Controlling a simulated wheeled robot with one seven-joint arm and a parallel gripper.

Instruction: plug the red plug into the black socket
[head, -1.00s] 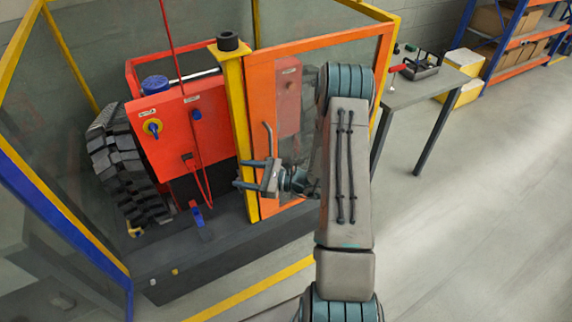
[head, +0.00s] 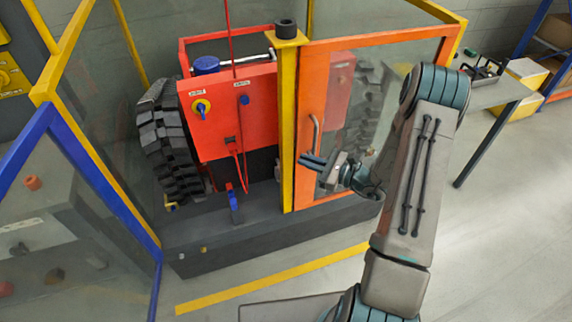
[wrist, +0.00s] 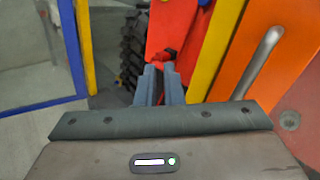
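My gripper (head: 306,163) is in front of the orange door, just right of the yellow post, with its fingers pointing left. A small gap shows between the fingers in the wrist view (wrist: 160,72), and I see nothing clearly held in it. A small red part (wrist: 163,57), perhaps the red plug, shows beyond the fingertips in the wrist view; whether they touch it I cannot tell. A dark fitting (head: 232,140), perhaps the black socket, is low on the red panel (head: 262,115). A red cable (head: 243,168) hangs below it.
The yellow post (head: 288,130) and the orange door with its handle (head: 315,130) stand close to my gripper. A blue lever (head: 234,202) rises from the dark base (head: 200,245). A blue-framed clear panel (head: 95,175) stands at the left.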

